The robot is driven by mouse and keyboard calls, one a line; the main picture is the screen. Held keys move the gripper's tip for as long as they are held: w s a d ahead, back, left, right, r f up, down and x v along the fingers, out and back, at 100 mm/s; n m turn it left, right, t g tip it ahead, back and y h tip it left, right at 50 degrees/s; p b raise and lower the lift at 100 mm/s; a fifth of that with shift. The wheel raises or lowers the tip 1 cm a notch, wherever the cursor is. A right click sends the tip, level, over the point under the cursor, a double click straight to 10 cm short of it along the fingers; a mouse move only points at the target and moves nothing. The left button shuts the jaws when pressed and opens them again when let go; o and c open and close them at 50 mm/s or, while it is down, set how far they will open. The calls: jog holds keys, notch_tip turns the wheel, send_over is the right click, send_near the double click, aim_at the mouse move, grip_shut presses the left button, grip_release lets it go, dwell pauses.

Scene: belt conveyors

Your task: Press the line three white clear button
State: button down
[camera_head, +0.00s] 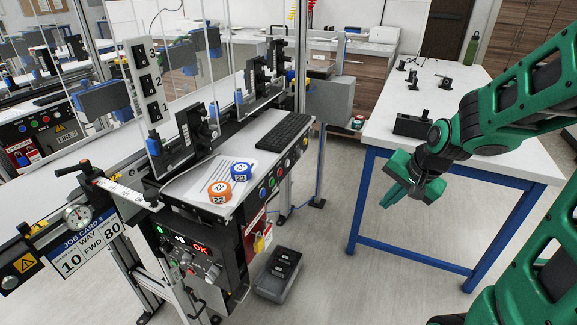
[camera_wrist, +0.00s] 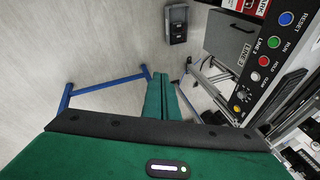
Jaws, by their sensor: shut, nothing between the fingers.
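The line 3 control panel (camera_wrist: 300,48) is at the upper right of the wrist view, beside a "LINE 3" label. On it a white button (camera_wrist: 255,76) sits in a row with a red button (camera_wrist: 264,61), a green button (camera_wrist: 273,42) and a blue button (camera_wrist: 286,18). The white one appears to be beside the word CLEAR, though the lettering is small. My gripper (camera_head: 403,190) is shut and empty, over the floor between the conveyor station and the white table. Its closed fingers show in the wrist view (camera_wrist: 161,95), well apart from the buttons.
The conveyor station carries a keyboard (camera_head: 284,132), an orange disc (camera_head: 219,191) and a blue disc (camera_head: 240,171). A dark box (camera_head: 279,275) lies on the floor.

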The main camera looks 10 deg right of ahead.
aim_at(288, 163)
jog(key=w+a+f+m+t, duration=0.2)
jog(key=w+a+m+t, duration=0.1)
jog(key=w+m, duration=0.3)
jog(key=w+a+f+m+t+y, duration=0.1)
jog(key=w+a+f+m+t, duration=0.1)
jog(key=w+m, duration=0.4)
jog(key=w+a+f+m+t+y, duration=0.1)
jog(key=w+a+f+m+t, duration=0.2)
jog(key=w+m, duration=0.3)
jog(key=w+a+t, duration=0.1)
jog(key=w, duration=0.4)
jog(key=shift+w+a+t, duration=0.3)
jog(key=shift+w+a, duration=0.1)
jog(key=shift+a+f, duration=0.1)
jog(key=w+a, duration=0.5)
jog(key=a, duration=0.2)
jog(key=shift+w, duration=0.1)
dwell(1.0)
jog(key=shift+w+a, duration=0.1)
jog(key=shift+a, duration=0.15)
